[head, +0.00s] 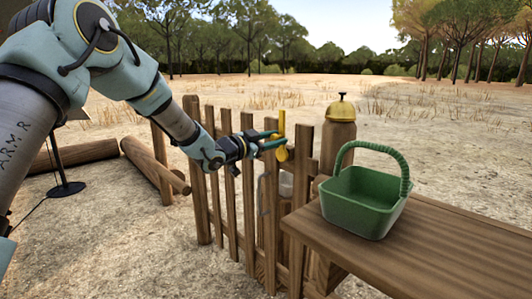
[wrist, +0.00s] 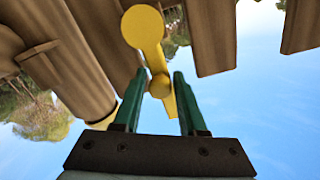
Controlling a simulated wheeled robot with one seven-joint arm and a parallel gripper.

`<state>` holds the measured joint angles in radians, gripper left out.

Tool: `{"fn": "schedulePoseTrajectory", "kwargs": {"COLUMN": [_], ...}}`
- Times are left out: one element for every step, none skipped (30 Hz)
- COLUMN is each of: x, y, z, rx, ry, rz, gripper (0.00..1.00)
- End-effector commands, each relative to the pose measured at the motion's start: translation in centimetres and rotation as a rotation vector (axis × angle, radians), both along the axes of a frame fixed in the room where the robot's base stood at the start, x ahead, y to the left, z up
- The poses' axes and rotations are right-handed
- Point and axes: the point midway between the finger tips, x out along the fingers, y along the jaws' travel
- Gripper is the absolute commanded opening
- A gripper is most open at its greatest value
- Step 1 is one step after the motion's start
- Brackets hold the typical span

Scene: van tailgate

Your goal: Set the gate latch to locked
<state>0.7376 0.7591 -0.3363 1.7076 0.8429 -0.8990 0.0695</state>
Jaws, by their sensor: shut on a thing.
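The yellow gate latch (head: 282,122) is on the upper part of the wooden picket gate (head: 248,200). In the head view its bar stands about upright, with a rounded end lower down. In the wrist view the latch (wrist: 150,48) shows a large round end, a smaller round knob and a narrow tip between my fingers. My gripper (head: 272,142) reaches in from the left at the latch and is shut on it; its green fingers (wrist: 158,85) lie on either side of it. My fingers partly cover the latch in the head view.
A wooden post with a yellow bell-shaped top (head: 341,108) stands right of the gate. A green basket (head: 365,198) sits on a wooden table (head: 425,250) at the front right. Logs (head: 80,153) lie at the left.

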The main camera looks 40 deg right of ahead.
Motion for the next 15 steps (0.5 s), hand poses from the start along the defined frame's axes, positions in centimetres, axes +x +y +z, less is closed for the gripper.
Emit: {"fn": "schedulePoseTrajectory", "kwargs": {"x": [0.4, 0.2, 0.0, -0.2, -0.4, -0.6, -0.7, -0.9, -1.1, -1.2, -1.4, -1.6, -1.8, -1.9, -2.1], "y": [0.0, 0.0, 0.0, 0.0, 0.1, 0.1, 0.1, 0.1, 0.1, 0.1, 0.1, 0.1, 0.1, 0.2, 0.2], "z": [-0.4, -0.3, -0.4, -0.4, -0.4, -0.4, -0.4, -0.5, -0.5, -0.5, -0.6, -0.6, -0.7, -0.8, -0.9], "rx": [-0.009, -0.012, -0.013, -0.016, -0.018, -0.019, -0.021, -0.022, -0.024, -0.027, -0.028, -0.031, -0.033, -0.034, -0.036], "ry": [-0.055, -0.083, -0.121, -0.149, -0.177, -0.215, -0.245, -0.273, -0.310, -0.339, -0.368, -0.405, -0.434, -0.463, -0.501], "rz": [0.012, 0.011, 0.011, 0.011, 0.012, 0.012, 0.012, 0.012, 0.013, 0.013, 0.013, 0.013, 0.014, 0.014, 0.014], "gripper": [0.00, 0.00, 0.00, 0.00, 0.00, 0.00, 0.00, 0.00, 0.00, 0.00, 0.00, 0.00, 0.00, 0.00, 0.00]}}
